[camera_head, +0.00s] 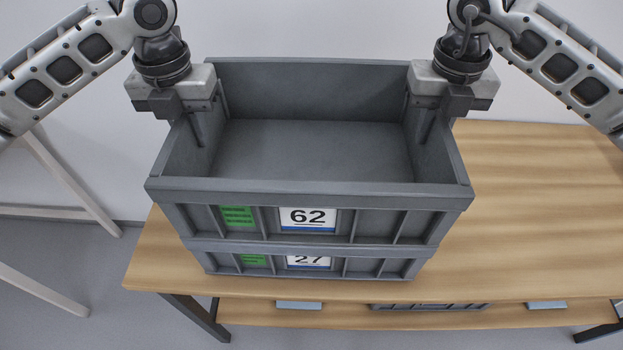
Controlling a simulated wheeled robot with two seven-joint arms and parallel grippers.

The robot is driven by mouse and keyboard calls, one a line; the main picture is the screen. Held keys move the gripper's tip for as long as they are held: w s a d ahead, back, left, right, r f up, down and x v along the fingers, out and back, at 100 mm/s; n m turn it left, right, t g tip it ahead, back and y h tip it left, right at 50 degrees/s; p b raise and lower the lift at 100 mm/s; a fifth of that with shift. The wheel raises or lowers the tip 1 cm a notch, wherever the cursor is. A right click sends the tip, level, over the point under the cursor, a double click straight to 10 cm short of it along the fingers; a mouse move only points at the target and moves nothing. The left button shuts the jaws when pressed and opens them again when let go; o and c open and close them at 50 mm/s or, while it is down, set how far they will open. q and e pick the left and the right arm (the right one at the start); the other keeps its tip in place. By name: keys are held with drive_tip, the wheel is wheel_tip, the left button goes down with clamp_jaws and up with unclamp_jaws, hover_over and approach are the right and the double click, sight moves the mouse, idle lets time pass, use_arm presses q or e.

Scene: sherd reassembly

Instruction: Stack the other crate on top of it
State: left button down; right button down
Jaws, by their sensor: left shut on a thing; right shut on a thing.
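A grey crate labelled 62 (308,219) is above a grey crate labelled 27 (308,262) on the wooden table. The upper crate is empty and looks level and lined up with the lower one. I cannot tell whether it rests fully on it or is held slightly above. My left gripper (197,125) is shut on the left side wall of crate 62. My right gripper (430,122) is shut on its right side wall. The inside of crate 27 is hidden under crate 62.
The wooden table (540,200) is clear to the right of the crates. Its left edge is close to the stack. A lower shelf (350,315) holds part of another grey crate (430,306). A white frame (70,180) stands on the floor at the left.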

use_arm(q)
drive_tip(key=c, duration=1.4)
unclamp_jaws()
drive_tip(key=shift+f, duration=0.1)
use_arm(e)
drive_tip(key=c, duration=1.4)
unclamp_jaws()
drive_tip(key=shift+f, duration=0.15)
use_arm(q)
drive_tip(key=shift+o, duration=0.2)
use_arm(e)
drive_tip(key=shift+o, duration=0.2)
use_arm(q)
wheel_tip(320, 180, up, 12)
drive_tip(key=shift+f, duration=0.15)
use_arm(e)
wheel_tip(320, 180, up, 12)
drive_tip(key=shift+r, duration=0.1)
